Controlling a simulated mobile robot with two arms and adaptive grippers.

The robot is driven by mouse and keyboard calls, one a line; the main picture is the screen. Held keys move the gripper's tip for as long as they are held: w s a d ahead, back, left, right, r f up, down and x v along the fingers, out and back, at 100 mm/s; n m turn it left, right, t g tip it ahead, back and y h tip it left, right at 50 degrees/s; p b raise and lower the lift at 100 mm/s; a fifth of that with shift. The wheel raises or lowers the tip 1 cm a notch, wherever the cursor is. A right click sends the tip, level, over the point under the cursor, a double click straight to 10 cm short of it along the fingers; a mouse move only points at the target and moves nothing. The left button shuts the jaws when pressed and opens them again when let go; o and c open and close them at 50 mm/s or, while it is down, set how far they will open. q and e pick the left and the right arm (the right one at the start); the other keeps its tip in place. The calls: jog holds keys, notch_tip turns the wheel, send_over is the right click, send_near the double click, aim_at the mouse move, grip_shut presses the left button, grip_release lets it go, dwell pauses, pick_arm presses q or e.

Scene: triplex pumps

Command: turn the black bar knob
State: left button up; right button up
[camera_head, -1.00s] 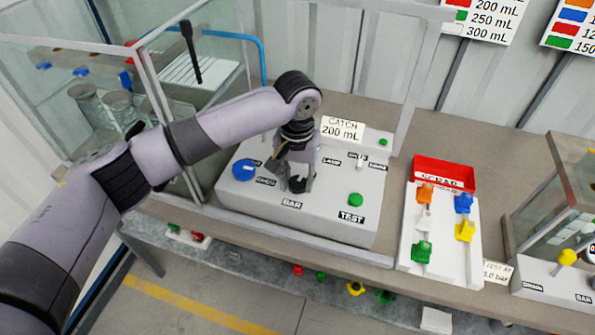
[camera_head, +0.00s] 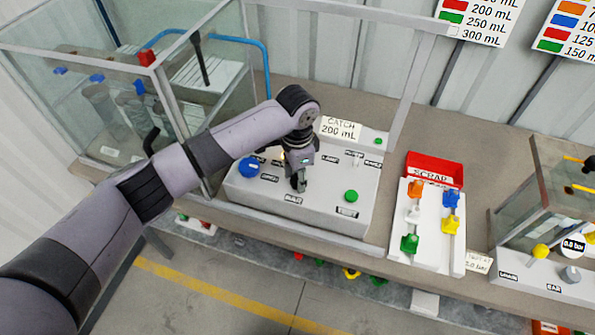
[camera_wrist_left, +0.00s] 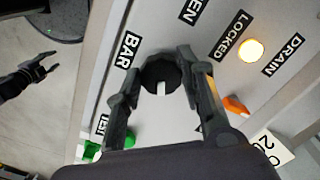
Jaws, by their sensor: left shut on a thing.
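The black bar knob (camera_wrist_left: 160,72) sits on the light grey control panel (camera_head: 325,205), beside the BAR label (camera_wrist_left: 127,50). It is round, with a white mark on its side towards the wrist. My left gripper (camera_head: 298,185) comes down from above onto the knob and is shut on it. In the left wrist view its two fingers (camera_wrist_left: 160,84) lie on either side of the knob. In the head view the fingers mostly hide the knob. My right gripper (camera_wrist_left: 36,72) shows small at the left of the wrist view, away from the panel, its fingers apart and empty.
On the panel are a blue knob (camera_head: 249,167), a green TEST button (camera_head: 351,196) and a lit lamp (camera_wrist_left: 251,50) by LOCKED. A metal frame surrounds the panel. To its right are a white rack (camera_head: 431,248) with coloured pieces and a red scrap bin (camera_head: 434,168).

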pick_arm(q)
jog(key=shift+m+p, duration=0.3)
jog(key=shift+m, duration=0.7)
jog(key=o, duration=1.1)
jog(key=shift+o, duration=0.2)
jog(key=shift+r, duration=0.15)
notch_tip(320, 180, up, 12)
jog(key=shift+f, duration=0.2)
